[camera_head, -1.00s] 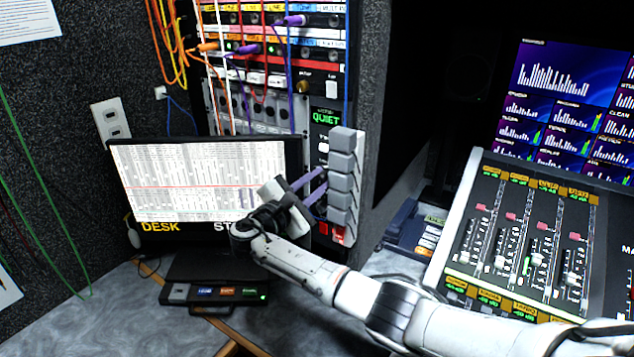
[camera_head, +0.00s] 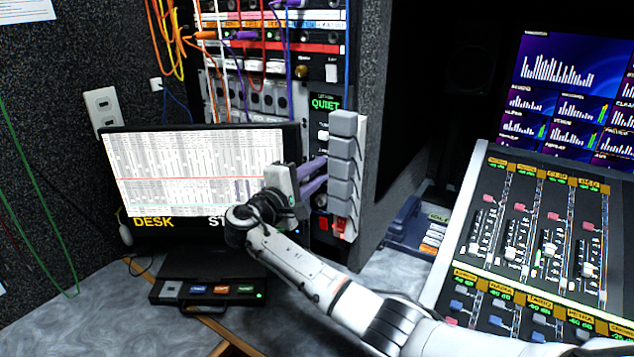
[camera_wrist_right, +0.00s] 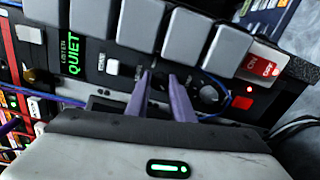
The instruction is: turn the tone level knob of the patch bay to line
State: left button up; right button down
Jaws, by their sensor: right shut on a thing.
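The patch bay panel (camera_head: 323,108) stands upright at the right side of the rack, with a green QUIET display (camera_wrist_right: 73,53) that shows in the right wrist view. My left gripper is not in view.
A column of grey blocks (camera_head: 342,170) sticks out just right of the fingers, with a red switch (camera_head: 339,224) at its foot. The desk screen (camera_head: 195,172) stands left; a mixing desk (camera_head: 530,235) fills the right.

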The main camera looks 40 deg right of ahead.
jog(key=shift+f+m+b, duration=0.1)
jog(key=shift+m+b, duration=0.55)
jog(key=shift+m, duration=0.05)
jog(key=c, duration=1.5)
grip_release()
jog(key=shift+c, duration=0.2)
jog(key=shift+a, duration=0.1)
jog(key=v, duration=1)
jog(key=shift+b, duration=0.4)
jog(key=shift+s, duration=0.1)
